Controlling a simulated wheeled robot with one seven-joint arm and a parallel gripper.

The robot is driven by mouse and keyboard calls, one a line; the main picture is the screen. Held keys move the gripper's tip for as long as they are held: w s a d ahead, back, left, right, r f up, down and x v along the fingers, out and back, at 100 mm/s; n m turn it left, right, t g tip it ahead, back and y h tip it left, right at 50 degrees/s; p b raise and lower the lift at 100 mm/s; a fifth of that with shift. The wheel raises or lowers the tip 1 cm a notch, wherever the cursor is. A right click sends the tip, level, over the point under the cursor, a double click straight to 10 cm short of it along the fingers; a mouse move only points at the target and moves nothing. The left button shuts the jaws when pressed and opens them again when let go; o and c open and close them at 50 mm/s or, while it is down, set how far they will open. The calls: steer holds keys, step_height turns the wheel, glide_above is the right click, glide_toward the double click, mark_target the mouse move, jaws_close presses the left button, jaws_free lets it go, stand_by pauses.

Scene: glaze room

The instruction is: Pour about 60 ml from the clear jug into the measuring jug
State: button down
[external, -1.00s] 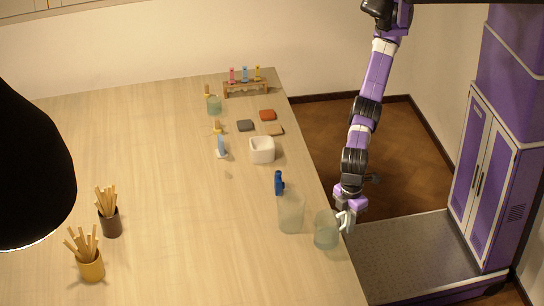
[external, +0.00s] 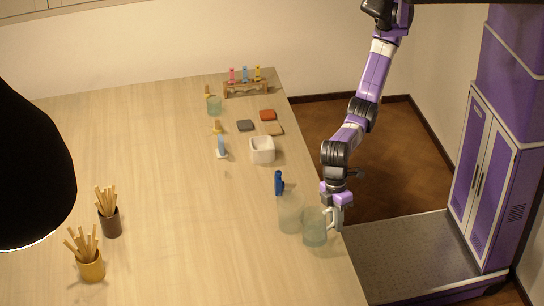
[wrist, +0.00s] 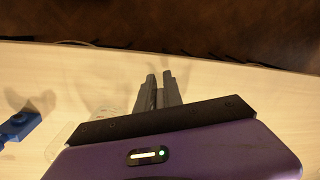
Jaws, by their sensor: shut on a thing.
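The clear jug (external: 315,230) is a see-through, faintly green vessel near the table's right edge in the external view. My gripper (external: 335,217) is shut on its handle, at the jug's right side. The jug looks about upright; I cannot tell whether its base is off the table. The measuring jug (external: 290,214), also see-through, stands just left of it, and the two overlap in the picture. In the wrist view my gripper (wrist: 158,88) shows its fingers close together, with only faint clear outlines beside them. The liquid levels cannot be read.
A blue object (external: 279,183) stands just behind the measuring jug. Stick-filled cups (external: 91,265) stand left. The table's middle is clear.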

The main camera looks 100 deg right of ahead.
steer(key=y, duration=0.1)
steer(key=d+r+g+y, duration=0.1)
steer(key=shift+w+r+y, duration=0.1)
steer(key=shift+w+y, duration=0.05)
steer(key=shift+y, duration=0.15)
steer(key=r+g+y+b, duration=0.1)
steer(key=y, duration=0.1)
steer(key=d+r+g+y+b, duration=0.1)
steer(key=r+y, duration=0.1)
steer(key=r+y+b, duration=0.2)
steer(key=y, duration=0.1)
steer(key=shift+w+d+g, duration=0.15)
steer(key=shift+w+g, duration=0.15)
steer(key=shift+g, duration=0.1)
steer(key=shift+y+b, duration=0.35)
steer(key=shift+y, duration=0.05)
steer(key=shift+r+g+y+b, duration=0.3)
steer(key=shift+r+y+b, duration=0.35)
steer(key=shift+b, duration=0.85)
steer(key=shift+d+r+y, duration=0.15)
steer(key=shift+r+y, duration=0.05)
steer(key=shift+y, duration=0.05)
steer(key=shift+w+d+r+g+y+b, duration=0.25)
steer(key=shift+d+r+g+y+b, duration=0.15)
steer(key=shift+d+y, duration=0.25)
stand_by(0.4)
steer(key=shift+s+a+r, duration=0.1)
steer(key=shift+a+r, duration=0.05)
steer(key=shift+a, duration=0.05)
